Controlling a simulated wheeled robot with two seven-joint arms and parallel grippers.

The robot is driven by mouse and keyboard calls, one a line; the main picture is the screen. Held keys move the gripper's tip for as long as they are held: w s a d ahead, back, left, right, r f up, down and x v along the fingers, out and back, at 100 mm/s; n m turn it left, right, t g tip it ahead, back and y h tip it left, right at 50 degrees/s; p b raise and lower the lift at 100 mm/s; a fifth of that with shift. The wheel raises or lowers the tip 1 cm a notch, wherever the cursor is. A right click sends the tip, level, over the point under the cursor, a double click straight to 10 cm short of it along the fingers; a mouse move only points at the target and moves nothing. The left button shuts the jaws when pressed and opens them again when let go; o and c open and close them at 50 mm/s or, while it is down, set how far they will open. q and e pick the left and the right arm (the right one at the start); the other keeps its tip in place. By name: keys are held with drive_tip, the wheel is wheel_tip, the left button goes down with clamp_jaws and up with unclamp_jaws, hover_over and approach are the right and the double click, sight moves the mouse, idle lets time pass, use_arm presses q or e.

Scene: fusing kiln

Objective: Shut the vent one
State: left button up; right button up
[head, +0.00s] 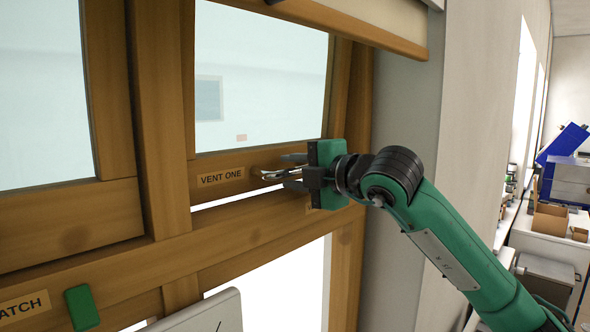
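Vent one is a wood-framed window sash (225,165) with frosted glass, labelled "VENT ONE" (221,177) on its bottom rail. A bright gap shows between that rail and the sill beam below, so the sash stands a little open. A metal handle (276,173) sits on the rail to the right of the label. My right gripper (289,172) is at the handle, with one finger above it and one below. The fingers look apart, with the handle between them; contact cannot be made out. My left gripper is not in view.
A second wooden sash (55,210) is at left, beyond a thick post. A blind (372,18) hangs above. A white wall stands right of the frame, with a cluttered counter (545,240) beyond.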

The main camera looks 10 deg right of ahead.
clamp_jaws()
drive_tip(key=shift+s+d+f+b, duration=0.1)
drive_tip(key=shift+s+d+b, duration=0.1)
drive_tip(key=shift+s+b, duration=0.15)
drive_tip(key=b+v, duration=0.2)
drive_tip(key=v, duration=0.2)
drive_tip(key=shift+s+d+b, duration=0.15)
drive_tip(key=shift+s+b, duration=0.1)
drive_tip(key=shift+b, duration=0.15)
